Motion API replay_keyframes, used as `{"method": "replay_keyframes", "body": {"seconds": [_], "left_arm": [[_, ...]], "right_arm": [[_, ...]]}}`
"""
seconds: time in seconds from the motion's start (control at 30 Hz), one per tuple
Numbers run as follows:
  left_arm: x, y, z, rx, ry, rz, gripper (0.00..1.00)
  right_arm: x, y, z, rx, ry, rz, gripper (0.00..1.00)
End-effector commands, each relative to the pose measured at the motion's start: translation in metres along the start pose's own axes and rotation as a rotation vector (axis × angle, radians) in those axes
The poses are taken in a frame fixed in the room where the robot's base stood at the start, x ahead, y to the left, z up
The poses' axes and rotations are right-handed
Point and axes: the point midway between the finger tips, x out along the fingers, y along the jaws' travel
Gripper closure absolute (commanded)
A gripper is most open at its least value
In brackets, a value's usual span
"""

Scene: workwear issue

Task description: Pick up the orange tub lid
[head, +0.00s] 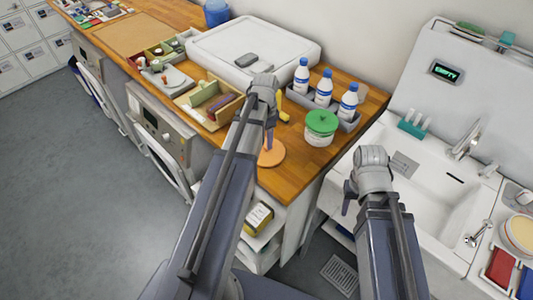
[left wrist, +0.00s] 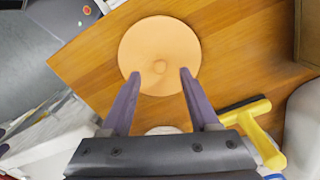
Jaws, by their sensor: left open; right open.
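The orange tub lid (head: 272,154) lies flat on the wooden counter near its front corner, partly hidden by my left gripper in the head view. In the left wrist view the lid (left wrist: 160,50) is a round orange disc with a small central knob. My left gripper (left wrist: 158,74) is open, its two fingers reaching over the lid on either side of the knob; I cannot tell if they touch it. It also shows in the head view (head: 269,140). My right gripper (head: 347,200) is in front of the sink, away from the lid, open and empty.
A white tub with a green lid (head: 321,124) stands right of the orange lid. Behind it, several blue-capped bottles (head: 323,88) stand in a grey holder. A yellow-handled tool (left wrist: 255,130) lies close to my left gripper. A wooden divided box (head: 211,103) is to the left.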

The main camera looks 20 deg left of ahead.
Motion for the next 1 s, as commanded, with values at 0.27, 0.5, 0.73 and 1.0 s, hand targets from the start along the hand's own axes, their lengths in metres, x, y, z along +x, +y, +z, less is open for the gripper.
{"method": "replay_keyframes", "body": {"seconds": [0.27, 0.5, 0.73, 1.0], "left_arm": [[0.039, 0.001, -0.002, 0.000, 0.000, 0.000, 0.39], [0.041, 0.001, -0.002, 0.000, 0.000, 0.000, 0.39], [0.040, 0.001, -0.002, 0.000, 0.000, 0.000, 0.54], [0.041, 0.001, -0.002, 0.000, 0.000, 0.000, 0.85]], "right_arm": [[0.039, -0.004, -0.002, 0.001, 0.000, 0.000, 0.50], [0.040, -0.004, -0.002, 0.001, 0.000, 0.000, 0.50], [0.040, -0.004, -0.002, 0.001, 0.000, 0.000, 0.50], [0.040, -0.004, -0.002, 0.001, 0.000, 0.000, 0.50]]}}
